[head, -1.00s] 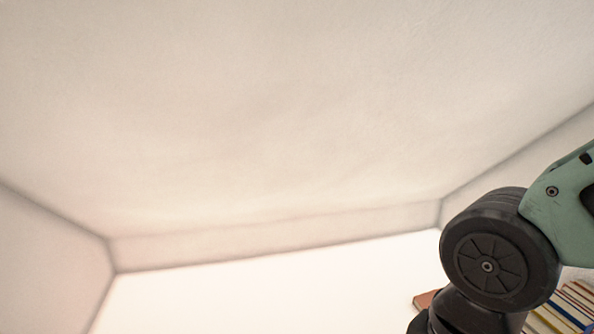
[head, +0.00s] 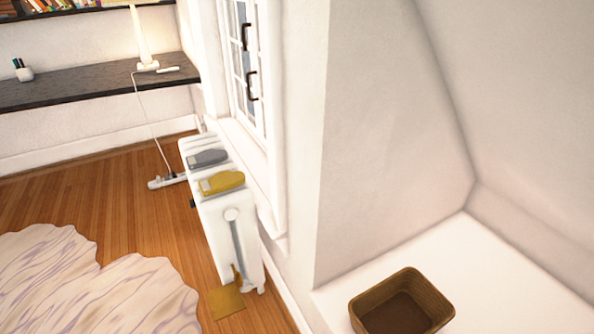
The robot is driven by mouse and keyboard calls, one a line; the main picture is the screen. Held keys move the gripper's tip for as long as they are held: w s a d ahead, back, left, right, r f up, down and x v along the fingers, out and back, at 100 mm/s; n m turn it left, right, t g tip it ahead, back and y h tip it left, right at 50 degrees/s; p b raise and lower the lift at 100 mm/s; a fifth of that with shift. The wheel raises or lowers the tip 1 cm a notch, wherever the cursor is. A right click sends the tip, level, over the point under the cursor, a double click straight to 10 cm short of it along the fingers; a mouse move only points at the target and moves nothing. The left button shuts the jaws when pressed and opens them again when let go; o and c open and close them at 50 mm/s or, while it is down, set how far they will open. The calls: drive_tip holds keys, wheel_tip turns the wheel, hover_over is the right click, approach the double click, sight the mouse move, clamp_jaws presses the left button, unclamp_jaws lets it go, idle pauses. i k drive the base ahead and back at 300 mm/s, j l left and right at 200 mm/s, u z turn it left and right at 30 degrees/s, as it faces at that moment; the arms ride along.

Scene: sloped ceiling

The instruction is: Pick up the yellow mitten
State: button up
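The yellow mitten (head: 222,183) lies flat on top of a white radiator (head: 229,222) under the window. A grey mitten (head: 207,158) lies just behind it on the same radiator top, close to it. My gripper is not in the head view, so I cannot see whether it is open or shut.
A brown woven basket (head: 440,297) stands on a white ledge at the lower right. A dustpan (head: 227,301) is on the floor by the radiator. A pale rug (head: 90,285) lies at the left, with bare wood floor (head: 115,193) beyond. A dark shelf desk (head: 80,88) runs along the back.

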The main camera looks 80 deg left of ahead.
sight(225, 180)
drive_tip(key=k+j+u, duration=0.4)
drive_tip(key=j, duration=0.2)
drive_tip(key=k+j+u, duration=0.2)
drive_tip(key=j+u, duration=0.1)
drive_tip(key=u, duration=1.7)
drive_tip(key=i+j, duration=0.3)
drive_tip(key=i, duration=0.25)
drive_tip(key=i+j+z, duration=0.15)
drive_tip(key=i, duration=0.35)
drive_tip(key=j, duration=0.1)
